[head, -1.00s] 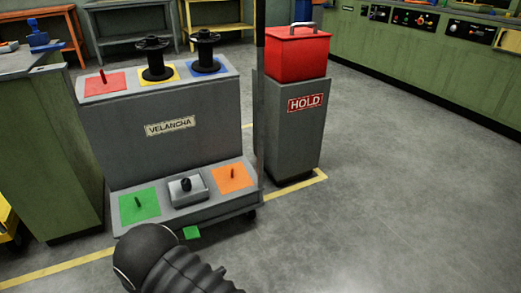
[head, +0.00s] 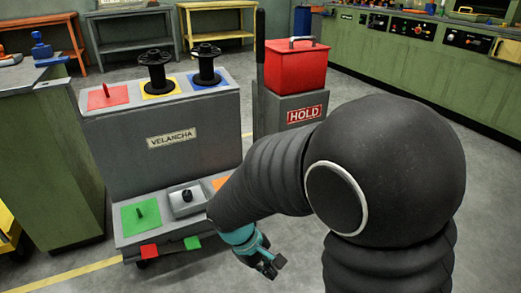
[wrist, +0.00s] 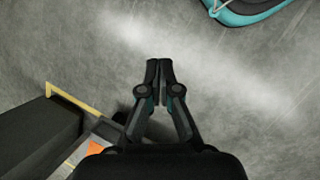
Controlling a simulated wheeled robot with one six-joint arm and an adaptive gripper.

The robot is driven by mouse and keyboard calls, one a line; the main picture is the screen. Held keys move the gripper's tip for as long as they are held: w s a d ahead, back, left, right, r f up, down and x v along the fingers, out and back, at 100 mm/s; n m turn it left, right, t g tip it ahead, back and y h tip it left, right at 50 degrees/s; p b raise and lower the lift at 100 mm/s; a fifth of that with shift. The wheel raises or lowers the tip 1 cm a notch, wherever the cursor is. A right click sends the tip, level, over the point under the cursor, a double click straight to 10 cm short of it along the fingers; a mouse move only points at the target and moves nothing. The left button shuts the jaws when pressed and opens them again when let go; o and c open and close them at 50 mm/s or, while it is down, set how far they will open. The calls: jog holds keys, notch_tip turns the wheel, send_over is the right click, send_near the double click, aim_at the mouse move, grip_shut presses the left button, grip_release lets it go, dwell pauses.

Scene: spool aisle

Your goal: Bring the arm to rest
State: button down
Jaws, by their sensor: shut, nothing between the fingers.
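My gripper (head: 272,266) hangs low in front of the grey spool cart in the head view, right of its lower shelf. In the wrist view my gripper (wrist: 158,66) is shut, its fingertips together and empty above bare floor. My arm is bent across the right half of the head view. It hides part of the orange pad (head: 221,182) and the lower part of the HOLD stand (head: 285,107).
The spool cart (head: 205,130) carries two black spools (head: 155,72) on top. Red and green tabs (head: 149,251) stick out at its base. A red box (head: 297,67) stands on the HOLD stand. Green benches (head: 400,50) line the right. Floor (head: 490,230) at right is clear.

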jog(key=s+d+r+m+t+y+p, duration=0.1)
jog(key=s+d+r+m+t, duration=0.1)
jog(key=r, duration=0.5)
jog(key=s+d+r+m+t+y+p, duration=0.1)
jog(key=s+d+r+m+t+y, duration=0.1)
jog(key=d+r, duration=0.5)
jog(key=s+d+r+m+t+y+p, duration=0.1)
jog(key=s+d+r+m, duration=0.3)
jog(key=r, duration=0.5)
jog(key=shift+s+d+r+m+t+y+p, duration=0.25)
jog(key=shift+d+m+t+y+p, duration=0.25)
jog(key=shift+m, duration=0.4)
